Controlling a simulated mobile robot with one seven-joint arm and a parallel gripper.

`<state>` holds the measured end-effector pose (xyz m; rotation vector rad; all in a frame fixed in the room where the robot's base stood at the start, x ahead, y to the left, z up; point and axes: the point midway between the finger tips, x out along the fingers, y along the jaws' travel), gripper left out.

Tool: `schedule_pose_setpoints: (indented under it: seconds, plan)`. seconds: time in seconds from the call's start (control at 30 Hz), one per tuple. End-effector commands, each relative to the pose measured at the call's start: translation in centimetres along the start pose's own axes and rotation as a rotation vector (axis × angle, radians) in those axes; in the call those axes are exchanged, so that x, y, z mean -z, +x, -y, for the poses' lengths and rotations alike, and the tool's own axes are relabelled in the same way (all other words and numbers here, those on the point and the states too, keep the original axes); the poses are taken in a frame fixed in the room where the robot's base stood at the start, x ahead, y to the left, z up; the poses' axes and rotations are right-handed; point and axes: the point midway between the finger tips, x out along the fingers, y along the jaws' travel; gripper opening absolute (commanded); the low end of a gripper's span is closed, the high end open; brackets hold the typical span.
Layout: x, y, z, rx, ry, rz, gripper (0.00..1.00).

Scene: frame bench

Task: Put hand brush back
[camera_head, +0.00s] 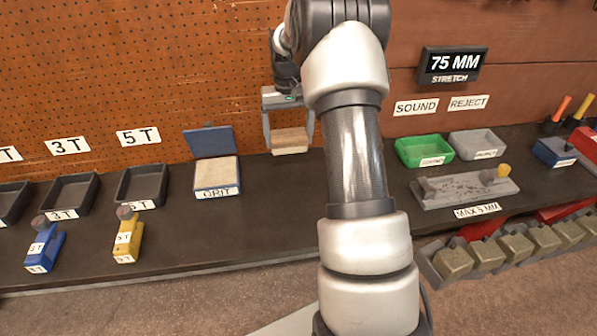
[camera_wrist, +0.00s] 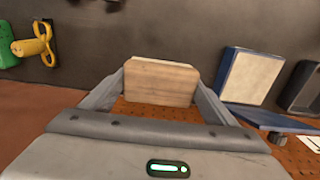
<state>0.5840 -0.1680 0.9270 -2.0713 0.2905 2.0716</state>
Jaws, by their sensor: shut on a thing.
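The hand brush (camera_head: 290,137) is a small wooden block with a paler strip along its lower edge. My gripper (camera_head: 289,146) is shut on it and holds it in front of the pegboard, just right of the grit box. Whether its lower edge touches the bench cannot be told. In the wrist view the brush (camera_wrist: 160,82) sits crosswise between the two grey fingers. The grit box (camera_head: 216,174) is open, with a pale fill and a raised blue lid (camera_head: 208,141). It also shows at the right of the wrist view (camera_wrist: 250,77).
Dark trays (camera_head: 141,184) and blue and yellow tools (camera_head: 127,238) are on the left. A green tray (camera_head: 424,150), grey tray (camera_head: 478,144) and grey gauge plate (camera_head: 465,188) are on the right. My arm hides the bench middle. A yellow-handled item (camera_wrist: 35,45) shows in the wrist view.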

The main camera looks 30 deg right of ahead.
Motion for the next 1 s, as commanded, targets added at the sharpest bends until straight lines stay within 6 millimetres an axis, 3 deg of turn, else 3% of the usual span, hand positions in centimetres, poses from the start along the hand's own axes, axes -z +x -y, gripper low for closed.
schedule_pose_setpoints:
  seconds: [0.17, 0.73, 1.0]
  plan:
    - [0.2, 1.3, -0.1, 0.001, 0.001, 0.001, 0.6]
    - [0.1, 9.5, -0.1, 0.001, 0.001, 0.002, 0.6]
    - [0.2, 9.9, -0.1, 0.0, 0.001, -0.001, 0.6]
